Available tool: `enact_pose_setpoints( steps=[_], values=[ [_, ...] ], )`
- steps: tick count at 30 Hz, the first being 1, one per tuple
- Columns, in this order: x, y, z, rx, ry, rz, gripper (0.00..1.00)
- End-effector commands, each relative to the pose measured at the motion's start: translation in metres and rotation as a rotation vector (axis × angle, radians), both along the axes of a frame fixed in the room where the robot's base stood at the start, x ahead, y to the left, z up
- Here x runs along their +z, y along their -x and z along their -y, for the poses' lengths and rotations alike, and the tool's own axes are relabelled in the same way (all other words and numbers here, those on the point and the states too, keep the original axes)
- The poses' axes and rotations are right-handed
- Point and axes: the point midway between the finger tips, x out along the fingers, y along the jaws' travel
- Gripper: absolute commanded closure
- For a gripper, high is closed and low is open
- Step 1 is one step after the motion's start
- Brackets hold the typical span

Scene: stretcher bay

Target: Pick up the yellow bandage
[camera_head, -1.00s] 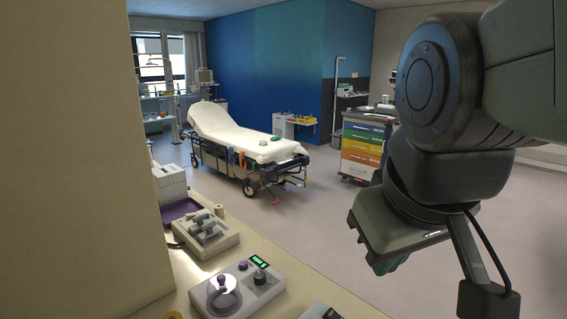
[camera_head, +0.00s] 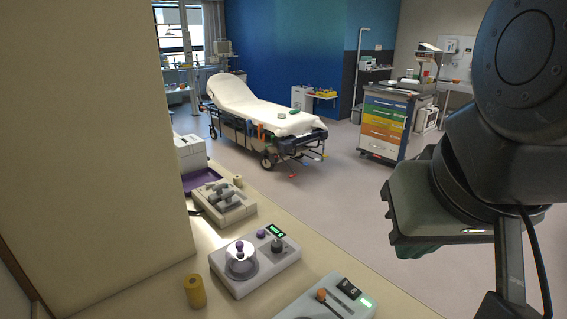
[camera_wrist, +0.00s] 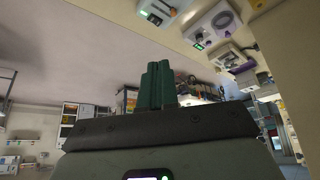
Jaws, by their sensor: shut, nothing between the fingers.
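The yellow bandage (camera_head: 195,291) looks like a small upright roll with a hole in its top. It stands on the beige counter (camera_head: 168,280) at the lower left of the head view, left of the purple-knobbed device. My gripper (camera_wrist: 158,85) shows its green fingers together and empty in the wrist view. In the head view my gripper (camera_head: 418,251) hangs at the right over the floor side, well apart from the bandage; its fingers are mostly hidden there.
A purple-knobbed device (camera_head: 255,265), an orange-knobbed device (camera_head: 325,302), another device (camera_head: 224,204) and a small beige roll (camera_head: 238,182) stand on the counter. A wall (camera_head: 90,130) rises at the left. A stretcher (camera_head: 262,105) and a drawer cart (camera_head: 385,125) stand beyond open floor.

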Motion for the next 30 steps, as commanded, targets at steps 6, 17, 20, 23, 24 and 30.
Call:
enact_pose_setpoints(
  steps=[6,17,20,23,24,30],
  values=[
    [0.0,-0.0001,0.0,0.0,0.0,0.0,0.97],
    [0.0,-0.0001,0.0,0.001,0.0,0.0,0.42],
    [0.0,-0.0001,0.0,0.0,0.0,0.0,0.26],
    [0.0,-0.0001,0.0,0.0,0.0,0.0,0.19],
    [0.0,-0.0001,0.0,0.0,0.0,0.0,0.19],
    [-0.0004,-0.0014,0.0,-0.003,0.001,-0.001,0.19]
  ],
)
